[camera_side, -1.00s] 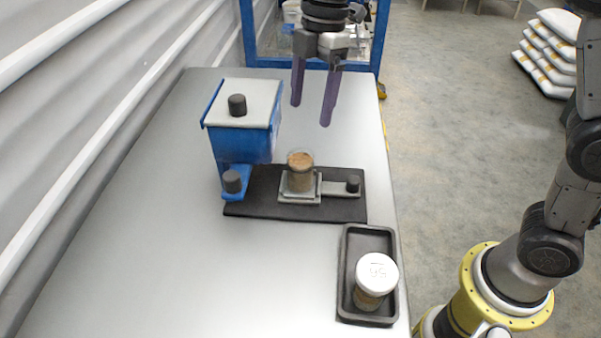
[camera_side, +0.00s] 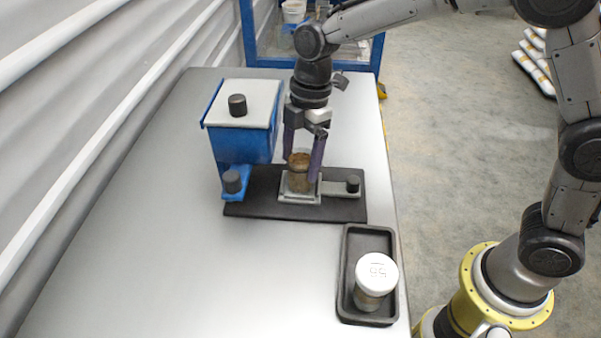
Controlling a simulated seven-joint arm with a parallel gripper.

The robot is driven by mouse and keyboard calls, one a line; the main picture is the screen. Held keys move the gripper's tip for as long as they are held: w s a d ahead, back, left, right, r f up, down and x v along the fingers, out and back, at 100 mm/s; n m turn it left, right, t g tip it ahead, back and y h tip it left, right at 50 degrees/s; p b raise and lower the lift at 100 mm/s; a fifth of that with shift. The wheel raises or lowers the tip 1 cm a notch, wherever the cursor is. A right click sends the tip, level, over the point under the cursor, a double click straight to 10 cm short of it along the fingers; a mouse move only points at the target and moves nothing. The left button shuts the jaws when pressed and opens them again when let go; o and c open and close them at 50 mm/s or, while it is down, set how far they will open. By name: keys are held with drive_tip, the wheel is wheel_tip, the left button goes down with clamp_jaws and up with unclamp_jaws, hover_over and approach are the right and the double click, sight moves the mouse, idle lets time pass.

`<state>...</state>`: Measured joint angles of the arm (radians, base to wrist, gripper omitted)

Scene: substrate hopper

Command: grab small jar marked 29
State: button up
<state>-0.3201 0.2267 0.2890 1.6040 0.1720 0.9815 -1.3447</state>
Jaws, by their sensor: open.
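An open small glass jar (camera_side: 299,180) with brown material in it stands upright in a grey square holder (camera_side: 301,200) on the black base plate. No number on it is readable. My gripper (camera_side: 301,170) is lowered over this jar, with one purple finger on its left side and one on its right. The fingers look open, and I cannot tell whether either touches the glass. A second small jar (camera_side: 368,298) stands in the black tray (camera_side: 352,248) at the front right.
A blue hopper (camera_side: 245,149) with a pale lid and black knob stands left of my gripper. A slide with a black knob (camera_side: 353,184) is right of the holder. The front left of the metal table (camera_side: 190,270) is clear.

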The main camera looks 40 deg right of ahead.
clamp_jaws()
idle(0.4)
